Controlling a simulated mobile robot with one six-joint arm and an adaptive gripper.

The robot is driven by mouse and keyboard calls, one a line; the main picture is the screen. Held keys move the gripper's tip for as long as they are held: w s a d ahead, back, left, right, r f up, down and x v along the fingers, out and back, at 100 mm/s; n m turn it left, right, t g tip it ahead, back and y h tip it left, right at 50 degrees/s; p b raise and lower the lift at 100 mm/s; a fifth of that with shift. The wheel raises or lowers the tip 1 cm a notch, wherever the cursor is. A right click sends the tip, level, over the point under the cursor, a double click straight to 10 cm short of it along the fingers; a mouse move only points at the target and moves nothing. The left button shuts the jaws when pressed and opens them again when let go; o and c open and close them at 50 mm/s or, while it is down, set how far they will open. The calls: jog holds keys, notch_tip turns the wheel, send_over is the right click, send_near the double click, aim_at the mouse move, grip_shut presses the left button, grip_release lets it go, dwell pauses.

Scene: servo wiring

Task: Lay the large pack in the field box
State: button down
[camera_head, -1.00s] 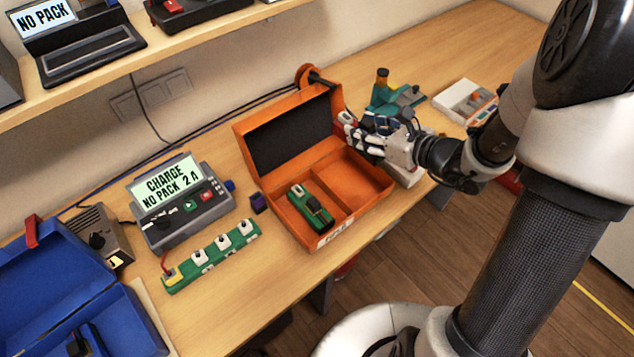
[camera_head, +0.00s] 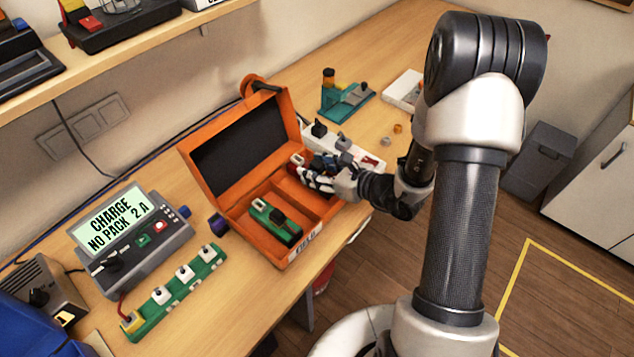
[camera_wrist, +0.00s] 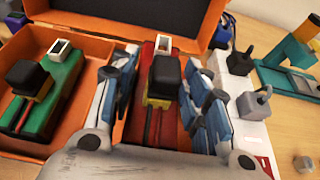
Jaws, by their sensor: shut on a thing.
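The field box, an open orange case (camera_head: 283,262), stands on the bench with its dark-lined lid raised at the back. A green pack (camera_head: 275,222) with a black plug lies in its left compartment; it also shows in the wrist view (camera_wrist: 38,95). My gripper (camera_head: 312,178) is at the right compartment, shut on a red pack (camera_head: 296,160). In the wrist view the red pack (camera_wrist: 162,60) lies between the blue-and-white fingers, with a black cap on top. The fingers and palm hide its lower part, so I cannot tell whether it touches the box floor.
A white power strip (camera_head: 365,160) with plugs stands close to the right of the box. A teal fixture (camera_head: 345,100) is behind it. The charger (camera_head: 135,240), reading "CHARGE NO PACK 2 A", and a green strip with white sockets (camera_head: 180,290) are at left. The front right floor is clear.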

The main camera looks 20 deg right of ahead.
jog(key=shift+f+b, duration=0.7)
jog(key=shift+f, duration=1.35)
jog(key=shift+f, duration=0.2)
jog(key=c, duration=0.9)
grip_release()
jog(key=shift+r, duration=0.1)
